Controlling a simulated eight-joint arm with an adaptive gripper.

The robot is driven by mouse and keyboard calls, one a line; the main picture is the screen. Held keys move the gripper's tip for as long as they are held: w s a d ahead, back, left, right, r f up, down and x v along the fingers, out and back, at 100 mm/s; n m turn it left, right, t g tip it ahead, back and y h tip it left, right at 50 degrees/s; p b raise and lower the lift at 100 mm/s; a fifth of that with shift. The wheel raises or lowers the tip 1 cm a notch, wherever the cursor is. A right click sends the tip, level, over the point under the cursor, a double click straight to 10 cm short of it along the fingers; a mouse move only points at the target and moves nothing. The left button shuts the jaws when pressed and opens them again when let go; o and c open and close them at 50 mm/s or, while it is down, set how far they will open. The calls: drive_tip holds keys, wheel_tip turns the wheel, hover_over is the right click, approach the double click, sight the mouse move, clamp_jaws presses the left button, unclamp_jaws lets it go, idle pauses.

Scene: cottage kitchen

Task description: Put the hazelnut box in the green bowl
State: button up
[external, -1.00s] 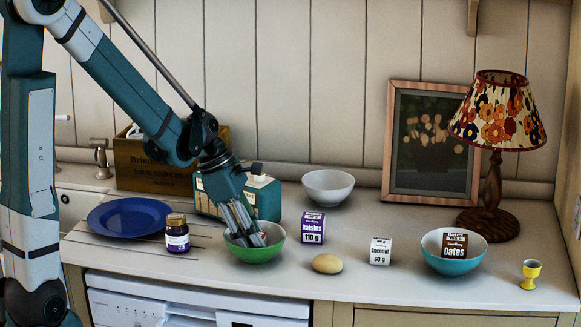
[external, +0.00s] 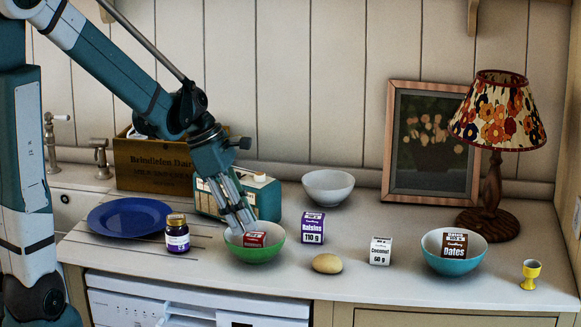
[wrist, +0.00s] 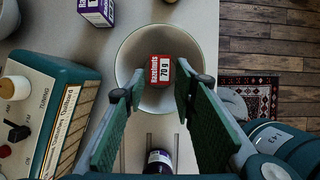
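The red hazelnut box (external: 254,239) lies inside the green bowl (external: 262,254). In the wrist view the box (wrist: 160,70) shows its "Hazelnuts 70 g" label, and the bowl's pale inside and rim (wrist: 127,52) surround it. My gripper (external: 241,224) is just above the left side of the bowl. In the wrist view its two fingers (wrist: 158,88) are spread wide apart with nothing held between them, and the box lies beyond their tips.
A dark jar (external: 177,235) and blue plate (external: 130,217) are left of the bowl. A teal radio (external: 262,197) stands behind it. Raisins (external: 312,228), an egg-like object (external: 327,263), coconut (external: 380,251) and a teal bowl with dates (external: 452,266) are to the right.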

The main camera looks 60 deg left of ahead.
drive_tip(key=shift+p+v, duration=0.45)
drive_tip(key=shift+v, duration=2.45)
drive_tip(key=s+d+r+m+t+y, duration=0.1)
drive_tip(key=s+d+r+m+t, duration=0.1)
drive_tip(key=s+d+m, duration=0.5)
drive_tip(key=s+d+r+m+t+y, duration=0.1)
drive_tip(key=s+d+m, duration=0.7)
drive_tip(key=m, duration=1.2)
wheel_tip(320, 180, up, 2)
drive_tip(key=d+y, duration=0.1)
drive_tip(key=d, duration=0.1)
drive_tip(key=shift+s+d+r+t, duration=0.2)
drive_tip(key=shift+s+d+t, duration=0.05)
drive_tip(key=shift+d+t, duration=0.15)
